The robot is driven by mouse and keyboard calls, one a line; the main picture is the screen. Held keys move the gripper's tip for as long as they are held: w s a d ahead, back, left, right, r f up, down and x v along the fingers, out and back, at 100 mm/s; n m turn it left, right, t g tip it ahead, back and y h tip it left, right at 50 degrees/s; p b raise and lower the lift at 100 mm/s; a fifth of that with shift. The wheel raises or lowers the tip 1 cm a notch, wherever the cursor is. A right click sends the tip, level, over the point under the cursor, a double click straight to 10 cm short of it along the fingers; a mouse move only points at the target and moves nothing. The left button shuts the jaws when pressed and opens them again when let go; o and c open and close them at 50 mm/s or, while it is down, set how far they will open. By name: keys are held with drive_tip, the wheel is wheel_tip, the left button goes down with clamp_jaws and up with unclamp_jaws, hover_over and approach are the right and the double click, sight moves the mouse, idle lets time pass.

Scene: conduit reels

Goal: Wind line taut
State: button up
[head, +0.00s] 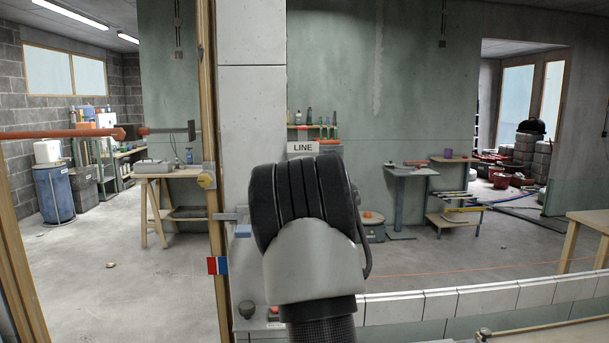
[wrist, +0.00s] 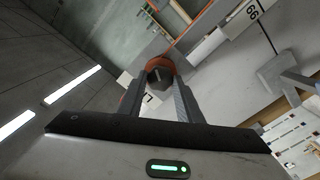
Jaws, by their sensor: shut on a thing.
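In the wrist view, my gripper (wrist: 160,88) has its two fingers closed around a dark knob (wrist: 158,76) with an orange-red rim behind it. In the head view, my arm's thick dark wrist fills the middle and hides the gripper and what it holds. A white sign reading LINE (head: 303,148) is on the wall just above the wrist. A thin orange line (head: 470,270) runs to the right of my arm, low and nearly straight. Where its left end goes is hidden behind the arm. I cannot tell how tight it is.
A wooden post (head: 208,100) stands left of my arm, with a red, white and blue tag (head: 217,265). A low white block ledge (head: 480,301) crosses the lower right. A wooden trestle table (head: 165,172) stands behind at left. Open concrete floor (head: 130,270) lies at left.

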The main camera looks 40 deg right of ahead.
drive_tip(key=shift+m+b, duration=0.9)
drive_tip(key=shift+m, duration=3.2)
drive_tip(key=o, duration=1)
drive_tip(key=shift+o, duration=0.2)
drive_tip(key=shift+s, duration=0.1)
drive_tip(key=v, duration=1.7)
drive_tip(key=shift+a, duration=0.2)
drive_tip(key=shift+r, duration=0.1)
